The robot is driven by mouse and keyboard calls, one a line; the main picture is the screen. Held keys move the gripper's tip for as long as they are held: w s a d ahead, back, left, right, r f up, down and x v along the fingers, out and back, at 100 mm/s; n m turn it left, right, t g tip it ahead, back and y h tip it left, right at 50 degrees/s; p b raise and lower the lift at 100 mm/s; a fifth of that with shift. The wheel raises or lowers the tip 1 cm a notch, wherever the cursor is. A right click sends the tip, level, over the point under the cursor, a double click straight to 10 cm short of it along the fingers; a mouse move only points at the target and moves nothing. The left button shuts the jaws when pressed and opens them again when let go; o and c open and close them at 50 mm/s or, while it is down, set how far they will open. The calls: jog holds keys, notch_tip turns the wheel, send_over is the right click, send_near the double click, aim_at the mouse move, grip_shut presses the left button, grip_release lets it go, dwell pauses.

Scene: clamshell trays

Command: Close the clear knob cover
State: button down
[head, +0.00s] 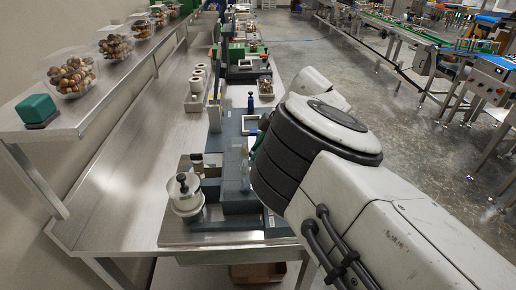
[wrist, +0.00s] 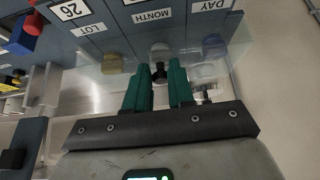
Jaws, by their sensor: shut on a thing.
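In the wrist view, my gripper (wrist: 160,80) has two green fingers close together. A small dark piece (wrist: 159,71) sits between their tips; it looks like a grip on the clear knob cover (wrist: 224,66). The cover is a see-through pane, hard to make out, spanning the panel edge. Behind it show a yellowish knob (wrist: 112,63), a pale knob (wrist: 160,48) and a bluish knob (wrist: 212,43), by the LOT, MONTH and DAY labels. In the head view my arm hides most of the gripper; the cover shows faintly (head: 245,172).
In the wrist view, a red knob (wrist: 33,24) and a blue block (wrist: 20,40) are at upper left. A metal fitting (wrist: 205,92) is right of the fingers.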

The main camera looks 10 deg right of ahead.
jog(key=shift+s+d+f, duration=0.2)
jog(key=shift+d+f, duration=0.45)
jog(key=shift+f, duration=0.15)
jog(key=c, duration=1)
grip_release()
jog(key=shift+w, duration=0.1)
jog(key=shift+a, duration=0.2)
jog(key=shift+r, duration=0.1)
jog(key=shift+d+r, duration=0.1)
jog(key=shift+r, duration=0.15)
jog(key=b+v, duration=0.1)
jog(key=v, duration=1)
jog(key=shift+b, duration=0.35)
jog(key=shift+w, duration=0.15)
